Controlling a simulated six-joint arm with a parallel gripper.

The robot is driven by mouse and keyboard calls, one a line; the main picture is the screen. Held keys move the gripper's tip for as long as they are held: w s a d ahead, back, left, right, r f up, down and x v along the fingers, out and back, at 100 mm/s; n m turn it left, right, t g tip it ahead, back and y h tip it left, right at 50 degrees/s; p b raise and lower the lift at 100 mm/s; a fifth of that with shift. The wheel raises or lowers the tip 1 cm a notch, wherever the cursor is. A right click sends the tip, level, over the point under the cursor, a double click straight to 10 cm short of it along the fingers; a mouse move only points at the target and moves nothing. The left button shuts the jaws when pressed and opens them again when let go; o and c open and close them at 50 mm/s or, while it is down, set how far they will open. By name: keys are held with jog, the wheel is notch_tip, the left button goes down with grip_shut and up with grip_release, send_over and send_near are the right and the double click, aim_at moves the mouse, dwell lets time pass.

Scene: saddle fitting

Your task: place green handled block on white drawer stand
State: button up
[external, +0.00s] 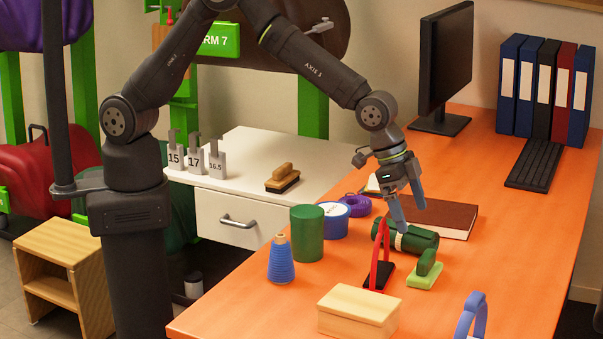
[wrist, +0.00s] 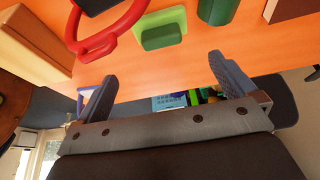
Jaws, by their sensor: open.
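The green handled block (external: 424,279) has a light green base and a dark green upright handle. It stands on the orange table. In the wrist view the block (wrist: 160,32) lies beyond my fingertips, roughly centred between them, and nothing grips it. My gripper (external: 407,207) is open and empty, above the table and behind the block in the external view; both spread fingers show in the wrist view (wrist: 162,68). The white drawer stand (external: 232,210) is left of the table, with a handled drawer. Its top holds a wooden brush and several numbered grey pieces, with bare white surface around them.
A red loop on a black base (external: 378,272) stands close left of the block. A dark green roll (external: 412,238) lies behind it, and a wooden box (external: 358,312) is in front. A green cylinder (external: 307,234) and blue cone (external: 281,262) stand near the table's left edge.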

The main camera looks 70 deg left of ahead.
aim_at(426, 255)
jog(key=x, duration=1.3)
jog(key=shift+w+f, duration=0.2)
jog(key=c, duration=0.8)
jog(key=shift+r, duration=0.1)
